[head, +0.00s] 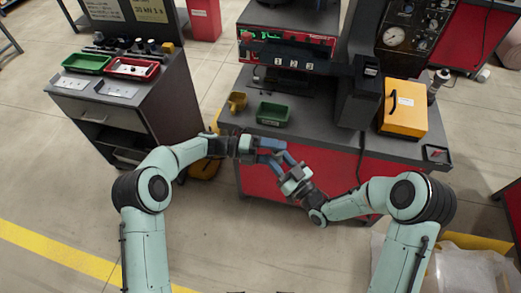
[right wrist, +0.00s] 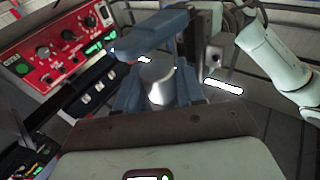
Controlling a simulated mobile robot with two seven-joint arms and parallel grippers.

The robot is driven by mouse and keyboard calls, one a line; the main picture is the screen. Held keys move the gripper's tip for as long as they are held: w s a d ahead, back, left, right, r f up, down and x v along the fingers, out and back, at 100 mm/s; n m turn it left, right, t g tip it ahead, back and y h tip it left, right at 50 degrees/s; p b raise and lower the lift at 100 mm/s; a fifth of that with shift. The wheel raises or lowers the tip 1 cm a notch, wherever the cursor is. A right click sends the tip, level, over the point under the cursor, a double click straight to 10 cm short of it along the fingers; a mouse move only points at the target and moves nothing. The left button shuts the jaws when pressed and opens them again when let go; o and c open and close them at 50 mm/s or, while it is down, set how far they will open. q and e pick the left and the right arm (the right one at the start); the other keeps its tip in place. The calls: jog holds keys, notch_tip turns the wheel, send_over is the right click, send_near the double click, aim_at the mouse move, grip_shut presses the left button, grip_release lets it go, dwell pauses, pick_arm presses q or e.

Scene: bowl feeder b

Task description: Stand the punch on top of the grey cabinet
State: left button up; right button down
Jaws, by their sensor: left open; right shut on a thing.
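The grey cabinet (head: 178,100) stands at the left in the head view, with a drawer front and a dark top. My right gripper (head: 283,164) is in front of the red workbench, shut on a shiny silvery piece, apparently the punch (right wrist: 160,84), which shows between its blue fingers in the right wrist view. Its full shape is hidden. My left gripper (head: 273,149) is open, with its blue fingers close to the right gripper; a blue finger of it (right wrist: 152,34) also shows in the right wrist view. I cannot tell whether it touches the punch.
A green tray (head: 87,63), a red tray (head: 133,68) and several small dark pieces occupy the cabinet top. Open floor lies in front.

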pick_arm(q)
jog(key=shift+d, duration=0.55)
jog(key=c, duration=1.3)
pick_arm(e)
jog(key=c, duration=0.7)
grip_release()
jog(key=shift+o, duration=0.5)
